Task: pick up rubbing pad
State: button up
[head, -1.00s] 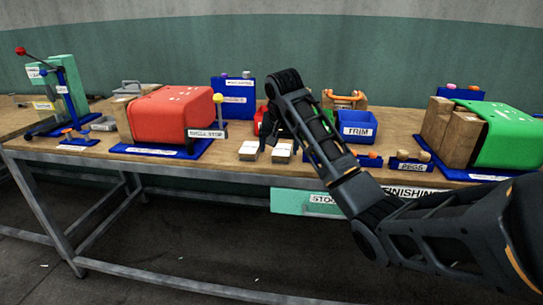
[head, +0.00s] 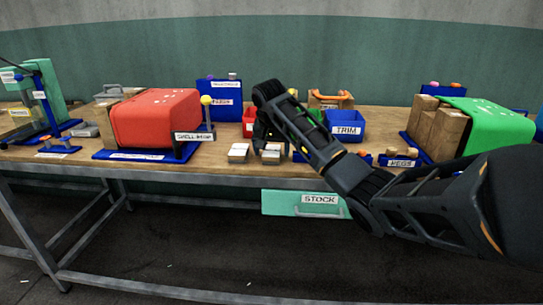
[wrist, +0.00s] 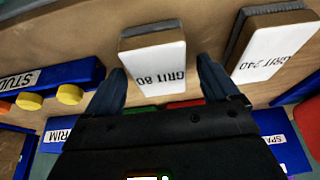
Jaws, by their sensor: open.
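Two rubbing pads lie on the bench, each with a white labelled face and a dark layer. The GRIT 80 pad (wrist: 155,62) is at the centre of the wrist view and is the right-hand pad (head: 271,153) in the head view. The GRIT 240 pad (wrist: 272,45) is to its right in the wrist view, and left of it (head: 238,152) in the head view. My gripper (wrist: 161,86) is open and empty, its two fingers on either side of the near end of the GRIT 80 pad. Contact cannot be told. In the head view my arm partly hides the gripper.
A blue TRIM bin (head: 346,126) stands right of my gripper. A blue STUD holder (wrist: 50,80) with yellow-topped pieces is left of the pads in the wrist view. A red press (head: 155,115) stands left, a green one (head: 487,125) right. The STOCK drawer (head: 305,204) hangs below the bench.

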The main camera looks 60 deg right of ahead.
aim_at(272, 148)
jog(key=shift+f, duration=0.1)
jog(key=shift+c, duration=0.3)
jog(key=c, duration=1)
jog(key=shift+r, duration=0.6)
notch_tip(272, 148, up, 3)
jog(key=shift+w+f, duration=0.1)
jog(key=shift+f, duration=0.05)
jog(key=s+d+r, duration=0.6)
jog(key=s+r, duration=0.1)
jog(key=s, duration=0.2)
jog(key=shift+s+d, duration=0.3)
jog(key=shift+s, duration=0.1)
jog(key=shift+r, duration=0.1)
